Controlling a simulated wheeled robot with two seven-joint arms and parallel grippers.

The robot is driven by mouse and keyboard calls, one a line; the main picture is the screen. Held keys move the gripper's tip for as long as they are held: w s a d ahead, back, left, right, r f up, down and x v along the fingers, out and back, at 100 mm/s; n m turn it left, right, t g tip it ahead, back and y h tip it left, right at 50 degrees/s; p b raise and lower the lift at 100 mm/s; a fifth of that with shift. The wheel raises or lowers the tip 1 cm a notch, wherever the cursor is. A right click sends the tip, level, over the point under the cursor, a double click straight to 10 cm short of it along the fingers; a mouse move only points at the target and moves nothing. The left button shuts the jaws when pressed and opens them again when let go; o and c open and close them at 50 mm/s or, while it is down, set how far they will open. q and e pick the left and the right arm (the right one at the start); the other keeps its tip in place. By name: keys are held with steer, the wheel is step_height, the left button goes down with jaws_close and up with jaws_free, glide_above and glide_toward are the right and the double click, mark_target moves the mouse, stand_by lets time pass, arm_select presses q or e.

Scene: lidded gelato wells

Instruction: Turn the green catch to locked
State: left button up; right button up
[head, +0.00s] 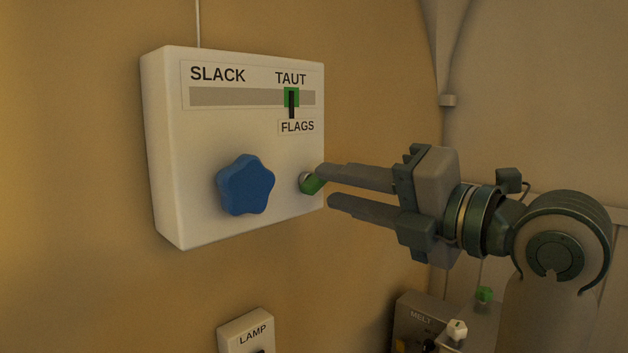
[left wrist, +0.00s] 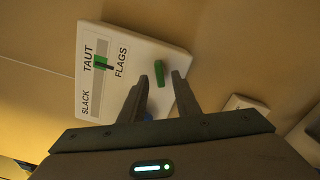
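The green catch (head: 312,185) sits low on the right side of a white panel (head: 165,150), partly behind a fingertip. In the left wrist view the catch (left wrist: 159,73) is a short green bar between the fingertips, with gaps seen on both sides. My left gripper (head: 325,187) reaches in from the right of the head view, open, its tips close to the catch; whether they touch it I cannot tell. No locked marking is readable by the catch. My right gripper is not in view.
A blue star-shaped knob (head: 245,185) is left of the catch on the panel. Above, a green marker (head: 291,97) stands at TAUT on the slot, over a FLAGS label. A LAMP box (head: 245,330) and a MELT box (head: 420,312) are below.

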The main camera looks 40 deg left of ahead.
mark_target(313, 181)
arm_select(q)
steer(key=shift+f+n+b, duration=0.3)
steer(key=shift+n+b, duration=0.4)
steer(key=shift+b, duration=0.15)
steer(key=shift+r+n, duration=0.1)
steer(key=shift+n, duration=0.3)
steer(key=shift+w+r, duration=0.1)
steer(key=shift+r, duration=0.1)
steer(key=shift+a, duration=1.35)
